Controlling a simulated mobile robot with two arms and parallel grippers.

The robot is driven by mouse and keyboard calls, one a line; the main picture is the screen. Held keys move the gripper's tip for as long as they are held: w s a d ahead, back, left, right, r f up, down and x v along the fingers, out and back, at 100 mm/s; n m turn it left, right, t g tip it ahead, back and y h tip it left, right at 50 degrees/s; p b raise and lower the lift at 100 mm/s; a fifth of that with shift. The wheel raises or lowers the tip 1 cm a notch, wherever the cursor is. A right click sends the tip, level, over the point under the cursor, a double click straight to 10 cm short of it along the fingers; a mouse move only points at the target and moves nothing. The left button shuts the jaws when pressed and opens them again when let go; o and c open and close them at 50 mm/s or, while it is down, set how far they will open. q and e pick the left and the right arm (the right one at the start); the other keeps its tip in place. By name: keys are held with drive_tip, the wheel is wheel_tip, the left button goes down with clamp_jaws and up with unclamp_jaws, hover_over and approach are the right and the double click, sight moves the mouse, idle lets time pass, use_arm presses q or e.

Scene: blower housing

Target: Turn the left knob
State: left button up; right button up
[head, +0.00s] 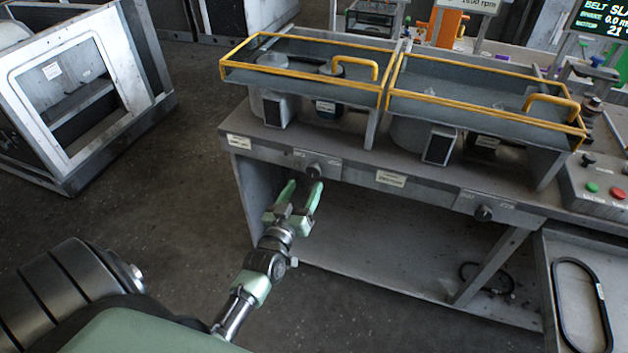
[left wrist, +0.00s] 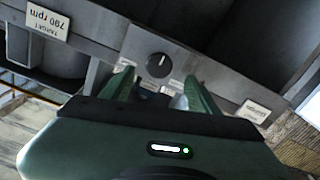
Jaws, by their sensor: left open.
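The left knob (head: 313,170) is a small dark round knob on the front panel of the bench, under the left blower housing. My left gripper (head: 303,186) is open and empty, its two green fingers pointing at the panel just below and in front of this knob. In the left wrist view the knob (left wrist: 158,65) shows a light pointer mark and sits just beyond the fingertips (left wrist: 155,85); I see no contact. A second dark knob (head: 484,212) is further right on the same panel. My right gripper does not show.
Two yellow-framed guards (head: 300,67) cover the housings on the bench top. A control box (head: 600,185) with green and red buttons is at the right, above a tray (head: 550,290) holding a black belt (head: 560,300). The space under the bench is largely open.

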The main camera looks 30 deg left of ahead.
sight(313, 173)
use_arm(q)
drive_tip(key=x, duration=0.4)
drive_tip(key=shift+w+d, duration=0.1)
drive_tip(key=shift+w, duration=0.55)
clamp_jaws()
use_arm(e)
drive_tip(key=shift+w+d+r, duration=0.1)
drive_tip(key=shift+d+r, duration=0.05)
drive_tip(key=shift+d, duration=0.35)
